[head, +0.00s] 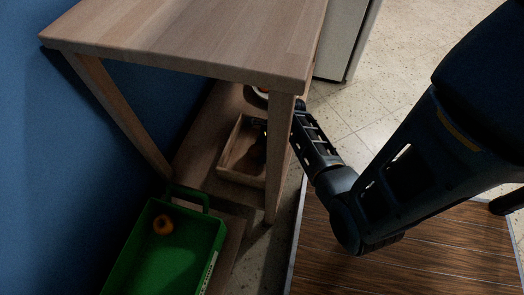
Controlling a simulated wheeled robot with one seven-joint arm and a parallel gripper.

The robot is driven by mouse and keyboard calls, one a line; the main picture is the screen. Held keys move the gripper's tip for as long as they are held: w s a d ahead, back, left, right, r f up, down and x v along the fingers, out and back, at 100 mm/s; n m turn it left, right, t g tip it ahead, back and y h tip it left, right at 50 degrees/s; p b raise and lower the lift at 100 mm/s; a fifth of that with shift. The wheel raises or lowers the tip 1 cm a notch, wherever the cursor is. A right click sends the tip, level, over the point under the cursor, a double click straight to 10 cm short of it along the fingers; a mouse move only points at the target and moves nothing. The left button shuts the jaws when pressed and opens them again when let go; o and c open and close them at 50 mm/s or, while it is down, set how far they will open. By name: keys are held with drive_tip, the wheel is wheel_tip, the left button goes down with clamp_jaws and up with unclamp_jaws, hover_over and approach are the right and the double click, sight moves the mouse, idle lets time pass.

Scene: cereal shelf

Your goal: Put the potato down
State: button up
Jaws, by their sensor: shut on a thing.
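My arm reaches in from the right, behind the front leg of the wooden table. My gripper (259,144) shows as a dark shape at the open wooden box (241,178), partly hidden by the table leg. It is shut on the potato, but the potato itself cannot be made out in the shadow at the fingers. The box stands on the low wooden shelf under the tabletop.
The wooden table (190,38) covers the shelf from above, and its front leg (280,165) stands close to my arm. A reddish round item (264,90) shows behind the leg. Tiled floor lies right.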

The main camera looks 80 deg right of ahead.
drive_tip(key=o, duration=1.1)
drive_tip(key=shift+f, duration=0.1)
drive_tip(key=p+v, duration=0.6)
drive_tip(key=v, duration=0.6)
drive_tip(key=shift+r, duration=0.2)
